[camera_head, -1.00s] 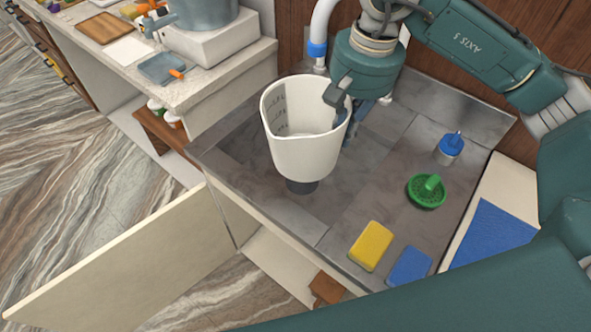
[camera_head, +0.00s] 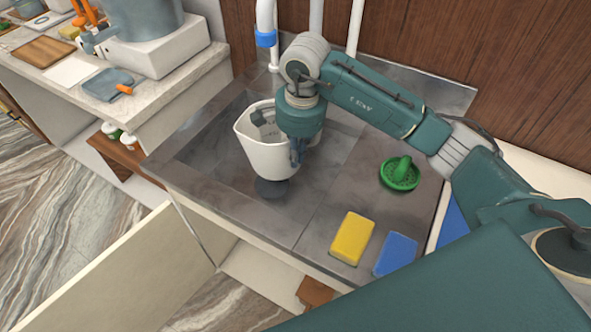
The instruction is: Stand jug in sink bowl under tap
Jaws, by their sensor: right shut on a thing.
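The white jug (camera_head: 258,152), with measuring marks inside, is upright over the grey sink bowl (camera_head: 212,148). Its base is just behind the dark drain (camera_head: 272,189); I cannot tell whether it touches the bowl's floor. My right gripper (camera_head: 284,140) is shut on the jug's right wall, one finger inside and one outside. The gripper hides part of the rim. The tap, a white pipe with a blue collar (camera_head: 266,39), stands behind the jug. My left gripper is out of view.
A green round scrubber (camera_head: 399,174), a yellow sponge (camera_head: 352,238) and a blue sponge (camera_head: 395,254) lie on the drainboard at right. A cream cabinet door (camera_head: 110,275) hangs open in front. A cluttered counter (camera_head: 185,80) stands at left.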

